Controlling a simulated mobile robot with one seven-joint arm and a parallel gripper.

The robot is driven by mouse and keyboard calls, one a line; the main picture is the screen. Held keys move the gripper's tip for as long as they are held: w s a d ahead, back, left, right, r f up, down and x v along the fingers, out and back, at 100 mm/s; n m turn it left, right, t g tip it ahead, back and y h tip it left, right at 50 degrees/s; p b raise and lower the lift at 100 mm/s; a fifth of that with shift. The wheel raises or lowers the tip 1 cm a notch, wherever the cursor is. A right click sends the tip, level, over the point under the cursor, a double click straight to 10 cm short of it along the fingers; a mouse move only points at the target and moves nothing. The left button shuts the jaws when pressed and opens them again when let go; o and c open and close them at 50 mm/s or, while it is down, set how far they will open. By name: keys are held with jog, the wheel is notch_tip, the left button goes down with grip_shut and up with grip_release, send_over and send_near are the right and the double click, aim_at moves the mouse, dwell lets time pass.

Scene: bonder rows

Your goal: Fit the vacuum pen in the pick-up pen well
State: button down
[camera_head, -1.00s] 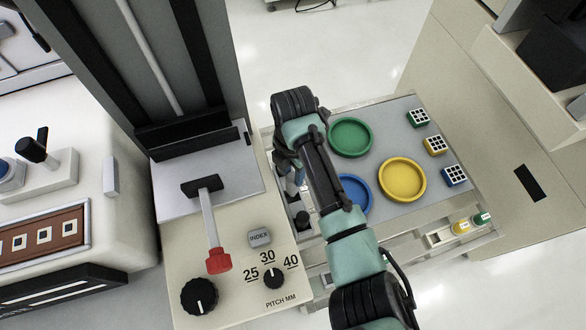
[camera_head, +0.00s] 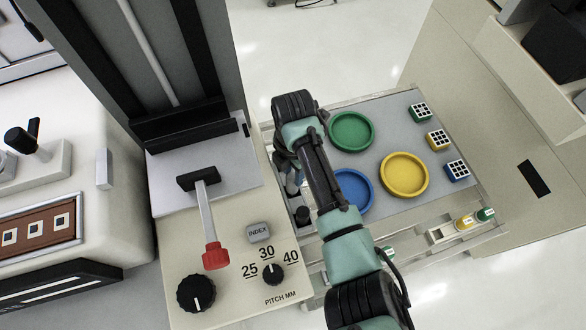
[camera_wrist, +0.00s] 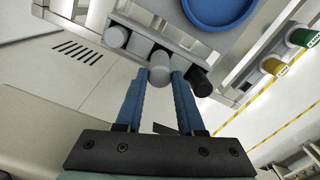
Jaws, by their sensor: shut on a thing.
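My gripper (camera_wrist: 158,82) has blue fingers and is shut on a light grey cylinder (camera_wrist: 160,67), which I take to be the vacuum pen; I see mostly its rounded end. In the head view my gripper (camera_head: 291,180) is at the left edge of the grey work surface, partly hidden by my arm. A rack with grey round posts (camera_wrist: 117,36) and a black cylinder (camera_wrist: 201,83) is close by in the wrist view; the black one also shows in the head view (camera_head: 302,214). I cannot tell which opening is the pick-up pen well, or whether the pen is in it.
Green (camera_head: 351,131), blue (camera_head: 352,190) and yellow (camera_head: 404,175) round dishes lie on the work surface, with several small cubes (camera_head: 438,139) at its right. A machine panel with a red-tipped lever (camera_head: 215,255) stands left of my gripper. Small yellow and green-capped vials (camera_head: 466,221) sit front right.

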jog(key=shift+f, duration=0.15)
dwell(0.5)
jog(key=shift+f, duration=0.45)
dwell(0.7)
jog(key=shift+f+b, duration=0.85)
jog(key=shift+c, duration=2.2)
grip_release()
jog(key=shift+r, duration=0.1)
